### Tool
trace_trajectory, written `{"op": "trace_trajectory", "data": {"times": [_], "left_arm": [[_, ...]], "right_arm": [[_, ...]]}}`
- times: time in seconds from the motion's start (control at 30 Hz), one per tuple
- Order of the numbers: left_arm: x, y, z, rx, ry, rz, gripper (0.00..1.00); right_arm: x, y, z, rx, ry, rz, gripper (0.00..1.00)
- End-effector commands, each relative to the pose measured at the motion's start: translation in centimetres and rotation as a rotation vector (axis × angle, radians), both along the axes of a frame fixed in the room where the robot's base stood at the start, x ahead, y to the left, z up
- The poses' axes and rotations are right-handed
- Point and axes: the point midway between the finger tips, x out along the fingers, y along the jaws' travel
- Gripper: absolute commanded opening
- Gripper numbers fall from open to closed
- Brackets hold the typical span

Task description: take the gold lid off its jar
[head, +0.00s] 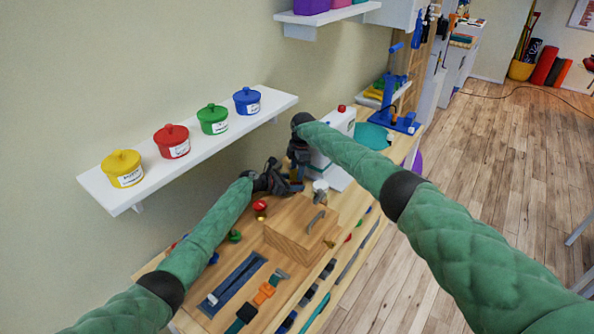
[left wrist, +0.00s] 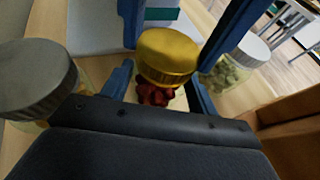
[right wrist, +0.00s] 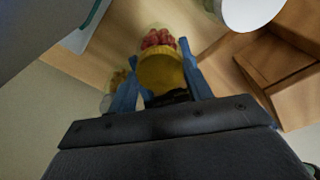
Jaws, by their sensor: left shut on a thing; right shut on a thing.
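The gold lid (left wrist: 168,54) sits over a clear jar with red contents (left wrist: 154,95) in the left wrist view. My left gripper (left wrist: 160,100) is shut on the jar's body below the lid. My right gripper (right wrist: 158,80) is shut on the gold lid (right wrist: 160,70), its blue fingers on either side. The jar's red contents (right wrist: 158,38) show beyond the lid in the right wrist view. I cannot tell whether there is a gap between lid and jar. In the head view both grippers meet near the wall, and they hide the jar.
A grey-lidded jar (left wrist: 35,78) and a white-lidded jar (left wrist: 235,60) stand close on either side. A wooden box with a handle (head: 300,228) is in front on the bench. A shelf (head: 190,150) with several coloured pots runs along the wall.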

Motion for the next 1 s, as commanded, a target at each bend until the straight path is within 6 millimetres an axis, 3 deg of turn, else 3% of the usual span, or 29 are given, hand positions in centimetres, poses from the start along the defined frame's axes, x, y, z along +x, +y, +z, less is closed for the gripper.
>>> {"op": "trace_trajectory", "data": {"times": [0.03,0.1,0.13,0.47,0.87,1.0], "left_arm": [[-0.1,-0.1,-0.1,0.000,0.001,-0.003,0.00],[-0.1,-0.1,-0.1,0.000,0.001,-0.003,0.00],[-0.1,-0.1,-0.1,0.000,0.001,-0.003,0.00],[-0.1,0.0,0.0,0.000,0.000,-0.001,0.00],[0.0,0.0,0.0,0.000,0.000,-0.001,0.00],[0.0,0.0,0.0,0.000,0.000,-0.001,0.00]], "right_arm": [[0.2,-0.3,0.1,-0.002,-0.004,-0.003,0.56],[0.2,-0.3,0.1,-0.002,-0.004,-0.003,0.70],[0.2,-0.3,0.1,-0.002,-0.004,-0.003,0.72],[0.1,-0.1,0.3,0.000,-0.002,-0.003,0.72],[0.1,-0.1,4.3,0.000,-0.003,-0.001,0.72],[0.1,-0.3,4.8,0.005,0.000,-0.016,0.77]]}}
